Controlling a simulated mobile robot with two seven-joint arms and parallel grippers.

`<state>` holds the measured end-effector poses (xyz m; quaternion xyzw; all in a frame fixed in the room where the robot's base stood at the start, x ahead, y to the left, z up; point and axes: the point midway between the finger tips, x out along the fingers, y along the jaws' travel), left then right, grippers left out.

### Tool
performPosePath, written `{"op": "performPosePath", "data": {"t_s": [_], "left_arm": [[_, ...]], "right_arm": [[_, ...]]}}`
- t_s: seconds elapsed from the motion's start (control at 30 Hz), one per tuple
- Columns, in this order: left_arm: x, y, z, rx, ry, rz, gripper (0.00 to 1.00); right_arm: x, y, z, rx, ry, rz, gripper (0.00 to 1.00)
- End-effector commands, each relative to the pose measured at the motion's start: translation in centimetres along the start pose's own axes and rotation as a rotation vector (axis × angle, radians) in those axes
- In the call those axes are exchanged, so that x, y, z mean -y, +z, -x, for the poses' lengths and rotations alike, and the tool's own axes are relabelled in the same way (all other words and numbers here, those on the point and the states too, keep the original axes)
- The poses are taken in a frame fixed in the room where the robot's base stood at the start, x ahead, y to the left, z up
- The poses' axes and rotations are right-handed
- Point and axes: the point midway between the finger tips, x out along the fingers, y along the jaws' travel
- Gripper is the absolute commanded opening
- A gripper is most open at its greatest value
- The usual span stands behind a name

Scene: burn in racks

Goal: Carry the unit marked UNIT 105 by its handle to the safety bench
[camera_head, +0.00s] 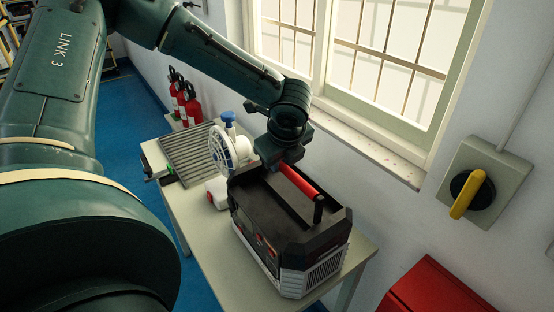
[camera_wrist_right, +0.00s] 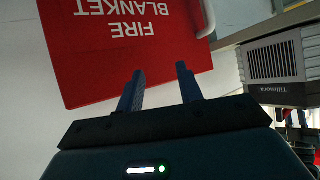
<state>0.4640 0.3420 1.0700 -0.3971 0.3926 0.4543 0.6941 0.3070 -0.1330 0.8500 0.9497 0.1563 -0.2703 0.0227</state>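A black and grey unit (camera_head: 290,225) with a red bar handle (camera_head: 300,180) on top stands on the pale bench (camera_head: 205,222). No UNIT 105 marking can be read. Its light grilled end, lettered Tillmora, also shows at the right of the right wrist view (camera_wrist_right: 278,62). My left gripper (camera_head: 275,165) is at the far end of the handle, pointing down; its fingers are too hidden to show whether they grip it. My right gripper (camera_wrist_right: 159,86) is open and empty, its two fingers apart, in front of a red fire blanket box (camera_wrist_right: 110,65).
Beside the unit on the bench are a small white fan (camera_head: 222,148), a blue-topped item (camera_head: 229,120), a red and white item (camera_head: 216,192) and a ribbed grey tray (camera_head: 190,152). Red extinguishers (camera_head: 186,100) stand behind. A yellow-handled switch (camera_head: 470,195) is on the right wall.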

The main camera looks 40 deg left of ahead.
Motion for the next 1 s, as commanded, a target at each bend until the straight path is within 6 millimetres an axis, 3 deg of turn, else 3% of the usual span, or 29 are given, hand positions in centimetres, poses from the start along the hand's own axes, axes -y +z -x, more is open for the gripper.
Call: {"op": "performPosePath", "data": {"t_s": [0.1, 0.43, 0.6, 1.0], "left_arm": [[0.04, -0.01, 0.01, -0.001, -0.002, 0.0, 0.16], [0.0, 0.0, 0.02, -0.001, -0.001, 0.0, 0.45], [-0.01, 0.0, 0.02, 0.0, -0.001, 0.0, 0.47], [-0.01, 0.0, 0.02, -0.001, -0.001, 0.0, 0.8]], "right_arm": [[0.0, 0.03, -0.01, 0.0, 0.0, 0.0, 0.36], [0.0, 0.03, -0.01, 0.0, 0.0, 0.0, 0.36], [0.0, 0.02, -0.01, 0.0, 0.0, 0.0, 0.36], [0.0, 0.02, -0.01, 0.0, 0.0, 0.0, 0.36]]}}
